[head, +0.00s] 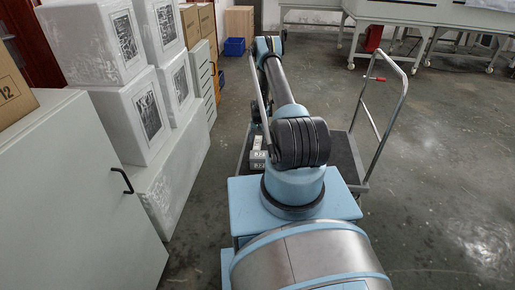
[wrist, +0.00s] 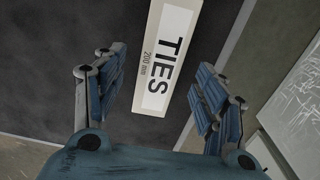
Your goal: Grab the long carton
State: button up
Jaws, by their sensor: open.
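The long carton (wrist: 172,55) is pale with a white label reading "TIES 200 mm". In the wrist view it lies on a dark flat surface and runs from the top edge down to between the fingers. My gripper (wrist: 162,88) is open, with one blue-grey finger on each side of the carton and a visible gap on both sides. The carton's far end is out of the picture. I cannot tell how high the fingers are above it.
A cart (head: 345,158) with a dark deck and tall metal handle stands beyond my base. Small pale boxes (head: 258,158) sit on it beside my arm. White boxes (head: 150,115) and a pale cabinet (head: 75,200) line the left. Open floor (head: 440,170) lies right.

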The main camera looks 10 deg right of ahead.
jog(key=shift+f, duration=1.3)
jog(key=c, duration=1.2)
jog(key=shift+r, duration=0.1)
